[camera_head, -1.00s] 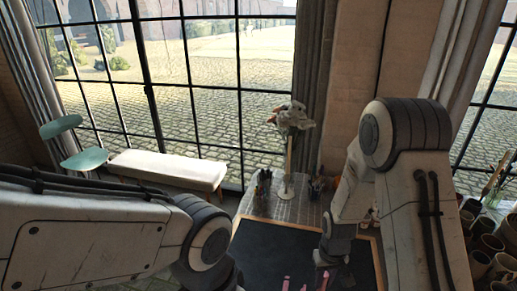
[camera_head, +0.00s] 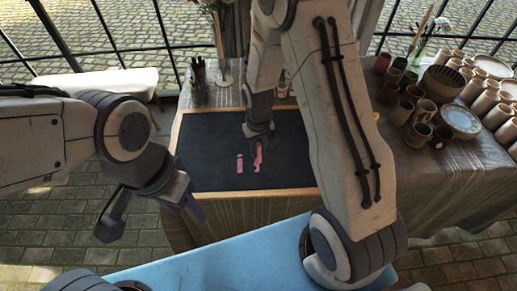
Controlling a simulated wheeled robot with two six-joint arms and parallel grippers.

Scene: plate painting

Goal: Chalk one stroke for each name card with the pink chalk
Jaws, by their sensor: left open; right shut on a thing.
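A dark chalkboard (camera_head: 210,150) with a wooden frame lies on the table. My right gripper (camera_head: 259,138) is over the middle of the board, shut on a small pink piece, the pink chalk (camera_head: 259,147), partly hidden by the fingers. Pink marks (camera_head: 239,163) show on the board just left of and below the gripper; they are too small and too close to the chalk to separate clearly. My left gripper (camera_head: 153,222) is open and empty, left of and in front of the board, over the floor. I cannot make out any name cards.
A cup of dark pens (camera_head: 198,78) stands at the table's back left. Small jars (camera_head: 282,88) stand behind the board. Many brown cups, a bowl (camera_head: 443,82) and a plate (camera_head: 460,121) crowd the table (camera_head: 440,180) at right. The board's left half is clear.

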